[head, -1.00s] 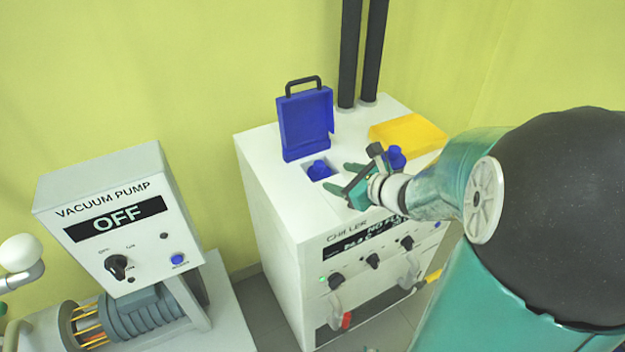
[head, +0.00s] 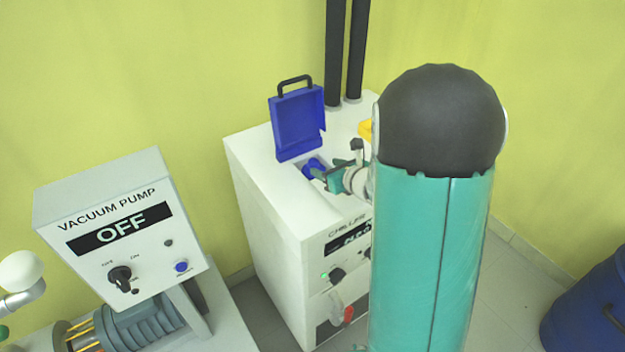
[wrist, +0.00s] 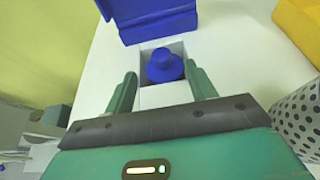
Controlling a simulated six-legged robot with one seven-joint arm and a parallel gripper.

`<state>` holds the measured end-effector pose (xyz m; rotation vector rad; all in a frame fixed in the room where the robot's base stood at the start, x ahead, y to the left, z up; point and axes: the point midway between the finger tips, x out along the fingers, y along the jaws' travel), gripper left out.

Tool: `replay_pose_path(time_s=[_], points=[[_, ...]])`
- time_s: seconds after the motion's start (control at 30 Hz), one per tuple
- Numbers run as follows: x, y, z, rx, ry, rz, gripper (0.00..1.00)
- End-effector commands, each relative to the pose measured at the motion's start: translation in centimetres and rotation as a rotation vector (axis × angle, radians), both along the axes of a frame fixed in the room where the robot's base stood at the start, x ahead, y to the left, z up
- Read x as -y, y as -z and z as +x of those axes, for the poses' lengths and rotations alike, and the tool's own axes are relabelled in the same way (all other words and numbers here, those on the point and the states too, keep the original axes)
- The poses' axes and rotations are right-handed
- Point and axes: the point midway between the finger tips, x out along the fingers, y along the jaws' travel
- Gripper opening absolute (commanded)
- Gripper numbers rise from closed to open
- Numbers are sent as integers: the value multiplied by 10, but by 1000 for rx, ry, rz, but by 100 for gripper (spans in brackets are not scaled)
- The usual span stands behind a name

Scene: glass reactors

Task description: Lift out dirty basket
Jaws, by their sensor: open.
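The blue basket top (wrist: 165,66), a round knob on a wider disc, sits in a square opening in the white top of the chiller (head: 262,160). In the head view the basket (head: 313,166) is partly hidden by my gripper. A blue lid (head: 298,122) with a black handle stands raised behind the opening. My gripper (wrist: 162,85) is open and empty. In the wrist view its two green fingers lie on either side of the opening, just short of the basket. In the head view my gripper (head: 322,172) is close beside it.
A yellow block (wrist: 301,25) lies on the chiller top at the right. Two dark vertical pipes (head: 345,60) rise behind the lid. The vacuum pump (head: 120,225), reading OFF, stands at the left. A blue barrel (head: 590,300) stands at the lower right.

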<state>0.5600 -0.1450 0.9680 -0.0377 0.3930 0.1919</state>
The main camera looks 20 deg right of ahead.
Motion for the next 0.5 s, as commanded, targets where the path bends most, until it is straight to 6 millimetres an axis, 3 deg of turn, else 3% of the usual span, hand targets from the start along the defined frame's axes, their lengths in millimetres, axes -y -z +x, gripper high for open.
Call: replay_pose_path(time_s=[0.5], points=[[-11,24,50,1,1,-1,56]])
